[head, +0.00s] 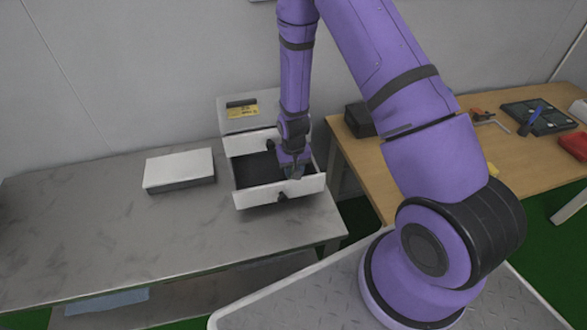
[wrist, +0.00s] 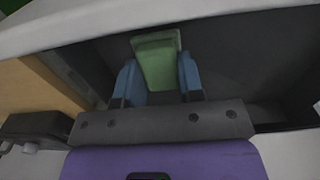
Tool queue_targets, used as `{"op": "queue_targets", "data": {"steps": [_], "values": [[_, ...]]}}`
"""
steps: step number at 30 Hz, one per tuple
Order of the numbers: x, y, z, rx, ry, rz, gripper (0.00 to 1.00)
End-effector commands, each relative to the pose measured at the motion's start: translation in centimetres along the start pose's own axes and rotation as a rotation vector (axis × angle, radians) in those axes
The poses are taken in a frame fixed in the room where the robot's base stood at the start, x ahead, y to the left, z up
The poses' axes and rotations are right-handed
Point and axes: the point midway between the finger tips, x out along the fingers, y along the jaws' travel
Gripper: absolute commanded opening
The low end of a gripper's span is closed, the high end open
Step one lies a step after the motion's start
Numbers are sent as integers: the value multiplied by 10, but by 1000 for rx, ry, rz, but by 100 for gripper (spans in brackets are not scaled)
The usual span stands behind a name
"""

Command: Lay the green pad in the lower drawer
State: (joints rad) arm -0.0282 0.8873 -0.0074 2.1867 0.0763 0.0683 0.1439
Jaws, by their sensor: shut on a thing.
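The green pad (wrist: 157,62) shows in the wrist view between the two blue fingers of my gripper (wrist: 160,82), which is shut on it. The pad is over or inside the dark interior of the open lower drawer (wrist: 235,60); I cannot tell whether it touches the floor. In the head view the drawer has a white front (head: 258,195) and is pulled out from a small cabinet (head: 240,108). My gripper (head: 291,172) is at the drawer's right side there, and the pad is hidden.
A white-topped box (head: 180,168) lies on the grey table (head: 90,225) left of the cabinet. A wooden table (head: 365,165) on the right holds a black box (head: 360,119), a dark tray (head: 538,115) and tools. The grey table's left part is clear.

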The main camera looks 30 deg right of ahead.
Motion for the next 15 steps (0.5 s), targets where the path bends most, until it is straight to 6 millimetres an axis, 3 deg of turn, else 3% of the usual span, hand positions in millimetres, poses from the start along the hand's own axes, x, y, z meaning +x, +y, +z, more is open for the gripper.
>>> {"op": "queue_targets", "data": {"steps": [10, 11, 13, 15], "values": [[3, 0, -1, 0, 2, 0, 4], [2, 0, -1, 0, 2, 0, 40], [2, 0, -1, 0, 2, 0, 56], [2, 0, -1, 0, 2, 0, 60]]}}
